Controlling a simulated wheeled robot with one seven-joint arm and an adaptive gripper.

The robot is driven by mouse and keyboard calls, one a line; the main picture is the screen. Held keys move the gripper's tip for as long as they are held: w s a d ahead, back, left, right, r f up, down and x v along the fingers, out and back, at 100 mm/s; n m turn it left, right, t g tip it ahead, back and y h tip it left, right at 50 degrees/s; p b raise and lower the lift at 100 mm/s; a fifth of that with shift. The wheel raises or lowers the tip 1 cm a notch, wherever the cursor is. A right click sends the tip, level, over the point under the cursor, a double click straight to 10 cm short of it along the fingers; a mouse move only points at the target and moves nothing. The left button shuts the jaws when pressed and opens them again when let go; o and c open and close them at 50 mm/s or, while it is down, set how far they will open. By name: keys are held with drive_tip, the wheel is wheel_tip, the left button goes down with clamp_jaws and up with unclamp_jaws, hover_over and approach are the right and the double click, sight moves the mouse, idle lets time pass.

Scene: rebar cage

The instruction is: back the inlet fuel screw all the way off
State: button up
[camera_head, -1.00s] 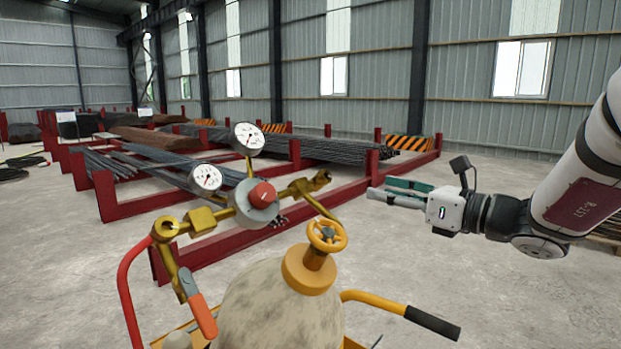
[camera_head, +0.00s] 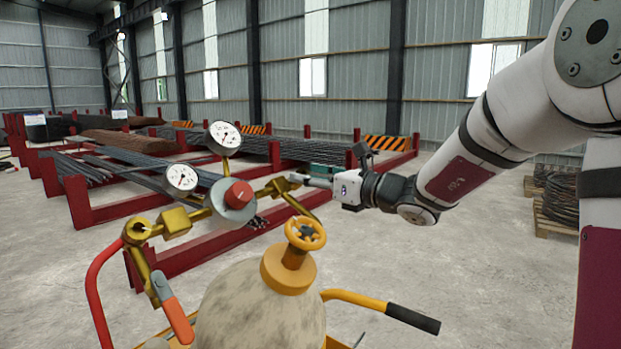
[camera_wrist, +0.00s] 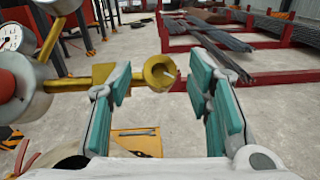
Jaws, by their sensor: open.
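A regulator (camera_head: 232,199) with a red knob (camera_head: 238,193) and two dial gauges stands above a pale cylinder (camera_head: 262,318). Its brass arm (camera_head: 270,190) runs right and ends in a round, hollow brass fitting (camera_wrist: 158,73). No part is labelled as the inlet fuel screw; this end fitting is the brass piece closest to my gripper. My gripper (camera_head: 302,180) is open, with its fingertips at the arm's right end. In the wrist view, the fitting shows between the teal pads of my gripper (camera_wrist: 160,82), with a gap at the right pad; I cannot tell its depth.
A yellow handwheel (camera_head: 305,233) sits on the cylinder just below my gripper. A yellow handle with a black grip (camera_head: 412,318) sticks out right. A red hose (camera_head: 98,285) and orange lever (camera_head: 180,322) are at left. Red racks with rebar (camera_head: 170,262) stand behind.

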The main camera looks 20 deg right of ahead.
clamp_jaws()
